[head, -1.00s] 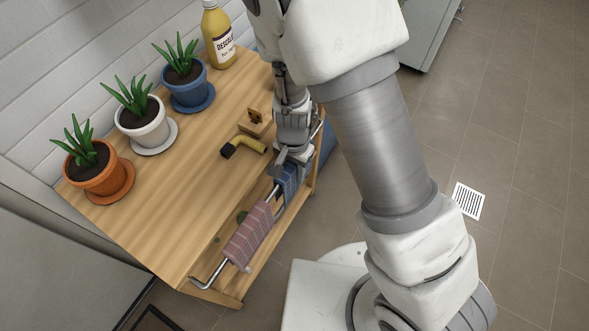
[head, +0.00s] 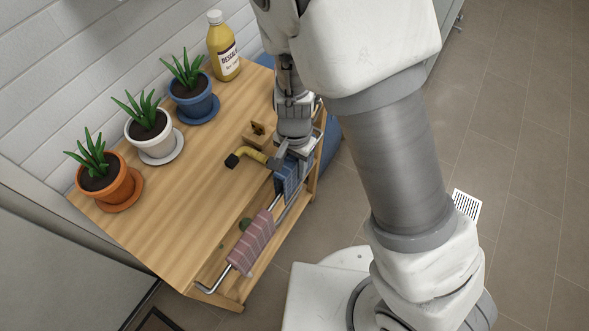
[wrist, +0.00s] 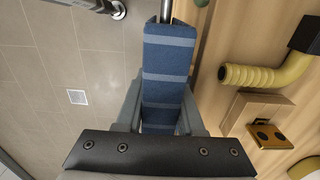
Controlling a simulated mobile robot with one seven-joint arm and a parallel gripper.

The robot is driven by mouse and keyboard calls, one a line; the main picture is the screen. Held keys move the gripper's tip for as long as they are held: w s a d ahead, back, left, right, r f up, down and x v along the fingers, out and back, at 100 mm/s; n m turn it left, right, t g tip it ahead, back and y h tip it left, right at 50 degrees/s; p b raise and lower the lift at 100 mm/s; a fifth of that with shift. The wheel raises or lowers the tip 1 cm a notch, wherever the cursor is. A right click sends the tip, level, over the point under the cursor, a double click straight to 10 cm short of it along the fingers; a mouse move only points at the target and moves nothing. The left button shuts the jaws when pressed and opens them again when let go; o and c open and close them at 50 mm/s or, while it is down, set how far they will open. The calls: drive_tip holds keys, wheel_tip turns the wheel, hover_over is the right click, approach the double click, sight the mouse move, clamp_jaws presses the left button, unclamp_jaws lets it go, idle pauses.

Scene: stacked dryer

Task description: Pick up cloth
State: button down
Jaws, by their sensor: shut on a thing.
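A blue cloth with lighter stripes (head: 288,178) is at the front rail of the wooden cart, near its right end. My gripper (head: 291,152) is over its top edge and shut on it. In the wrist view the blue cloth (wrist: 168,60) runs up from between the fingers of my gripper (wrist: 160,118), with a finger at each side. I cannot tell whether the cloth is clear of the rail. A pink striped cloth (head: 251,241) hangs on the same rail, to the left and nearer.
Open tiled floor (head: 500,130) lies to the right.

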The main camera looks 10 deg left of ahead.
wheel_tip(320, 180, up, 11)
drive_tip(key=p, duration=0.4)
drive_tip(key=shift+f, duration=0.1)
drive_tip(key=shift+f+b, duration=0.65)
drive_tip(key=shift+f, duration=0.4)
drive_tip(key=c, duration=1.2)
unclamp_jaws()
clamp_jaws()
drive_tip(key=shift+r, duration=0.1)
